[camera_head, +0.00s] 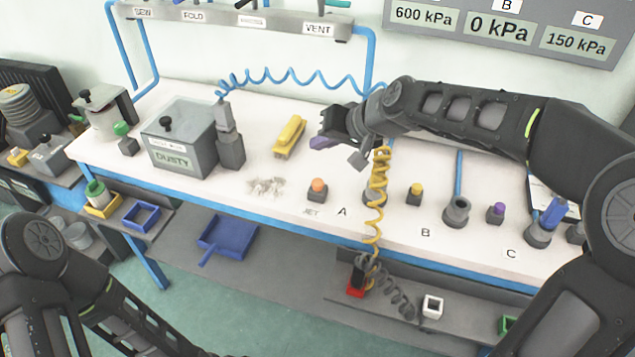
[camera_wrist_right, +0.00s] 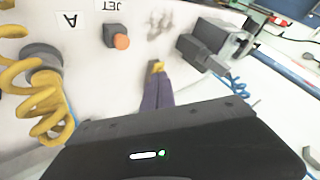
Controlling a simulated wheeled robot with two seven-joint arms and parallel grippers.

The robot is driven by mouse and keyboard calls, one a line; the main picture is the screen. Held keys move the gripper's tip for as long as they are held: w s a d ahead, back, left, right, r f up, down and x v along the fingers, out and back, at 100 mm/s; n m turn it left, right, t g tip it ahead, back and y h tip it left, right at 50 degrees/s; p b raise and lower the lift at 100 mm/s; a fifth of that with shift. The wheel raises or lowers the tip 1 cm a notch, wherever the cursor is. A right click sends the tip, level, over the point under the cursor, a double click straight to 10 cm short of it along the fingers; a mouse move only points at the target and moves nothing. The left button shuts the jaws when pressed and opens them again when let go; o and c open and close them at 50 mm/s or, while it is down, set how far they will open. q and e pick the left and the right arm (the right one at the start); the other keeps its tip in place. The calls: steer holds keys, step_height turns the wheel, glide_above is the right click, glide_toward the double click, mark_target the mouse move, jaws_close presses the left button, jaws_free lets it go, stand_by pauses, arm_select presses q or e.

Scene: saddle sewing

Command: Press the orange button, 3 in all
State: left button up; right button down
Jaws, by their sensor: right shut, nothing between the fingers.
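The orange button (camera_head: 317,186) sits on a dark square base on the white bench, beside the JET label. It also shows in the right wrist view (camera_wrist_right: 121,41), near the top, left of the fingers. My right gripper (camera_head: 320,143) is above the bench, behind and a little above the button in the head view. Its purple fingers (camera_wrist_right: 156,90) are shut and empty, apart from the button. Of my left arm, only links show at the lower left; its gripper is out of view.
A yellow tool (camera_head: 290,137) lies left of my right gripper. A coiled yellow hose (camera_head: 378,185) hangs right of the button. Yellow (camera_head: 415,194) and purple (camera_head: 496,211) buttons stand farther right. A grey DUSTY box (camera_head: 180,138) stands left. Displays (camera_head: 499,27) read 600, 0 and 150 kPa.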

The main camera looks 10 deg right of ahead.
steer(key=b, duration=0.5)
glide_above(321, 185)
step_height(321, 185, down, 7)
steer(key=shift+w, duration=0.1)
steer(key=shift+f+b, duration=0.5)
steer(key=shift+b, duration=0.05)
stand_by(1.2)
steer(key=shift+f+b, duration=0.4)
steer(key=shift+b, duration=0.1)
steer(key=shift+f+b, duration=0.55)
steer(key=shift+f, duration=0.05)
stand_by(0.6)
steer(key=shift+r, duration=0.1)
steer(key=shift+r+p, duration=0.75)
steer(key=shift+r, duration=0.15)
steer(key=shift+r+p, duration=1.95)
steer(key=shift+r, duration=0.6)
